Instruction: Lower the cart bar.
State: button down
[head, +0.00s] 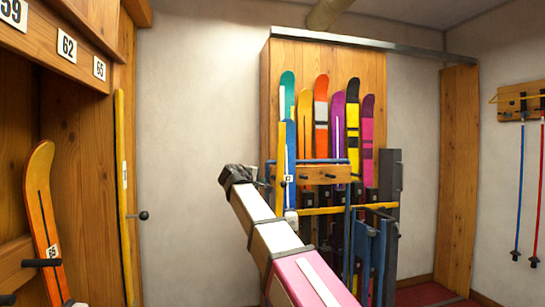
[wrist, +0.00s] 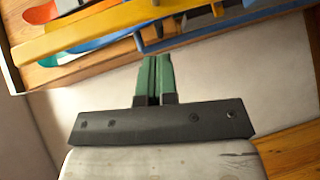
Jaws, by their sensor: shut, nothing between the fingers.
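The ski cart stands in front of the back rack, with a blue frame (head: 348,245) and a yellow bar (head: 335,209) running roughly level across it. I cannot tell for certain whether this yellow bar is the cart bar. My gripper (head: 258,176) is raised just left of the cart's upper part. In the wrist view its green fingers (wrist: 156,62) are together and empty. They point toward a yellow bar-like piece (wrist: 90,33) and a blue tube (wrist: 200,24) at the top of that view, apart from the yellow piece. My arm hides part of the cart's lower left.
Several colourful skis (head: 321,100) stand upright against the wooden rack (head: 300,55). A wooden cabinet with an orange ski (head: 40,195) is at left, with a dark knob (head: 143,215) sticking out. Ski poles (head: 520,190) hang at right. Bare wall lies between cabinet and rack.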

jog(key=s+a+r+t, duration=0.2)
jog(key=a+r, duration=0.2)
jog(key=r, duration=0.6)
jog(key=shift+s+r+n+h, duration=0.15)
jog(key=shift+n+h, duration=0.25)
jog(key=s+d+x, duration=0.1)
jog(key=d+x, duration=0.1)
jog(key=x, duration=1.1)
jog(key=shift+s+d, duration=0.2)
jog(key=shift+s, duration=0.05)
